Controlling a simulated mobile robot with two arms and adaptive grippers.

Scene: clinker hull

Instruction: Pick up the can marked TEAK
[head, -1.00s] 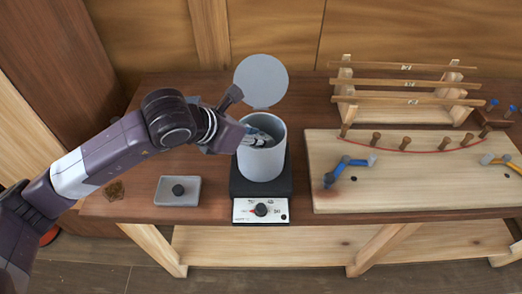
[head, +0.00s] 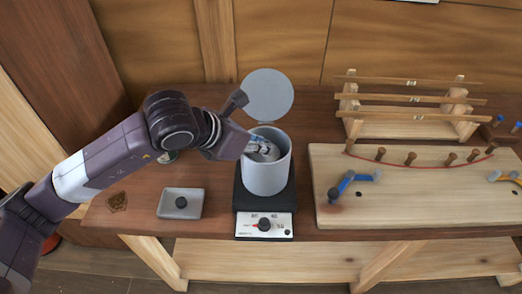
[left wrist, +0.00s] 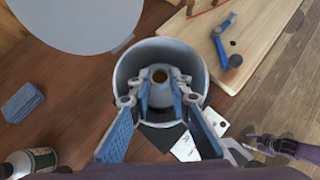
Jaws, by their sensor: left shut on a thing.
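In the head view only a bit of a can (head: 168,157) shows behind my left arm. My left gripper (left wrist: 160,82) reaches down into an open grey pot (head: 265,175), away from the can. The pot's wall hides the fingertips in the head view.
The pot stands on a black hotplate (head: 264,225), its round lid (head: 267,95) raised behind. A pale board (head: 420,200) with pegs and blue clamp (head: 350,183) lies right, before a wooden rack (head: 410,125). A blue block (left wrist: 22,102) lies left.

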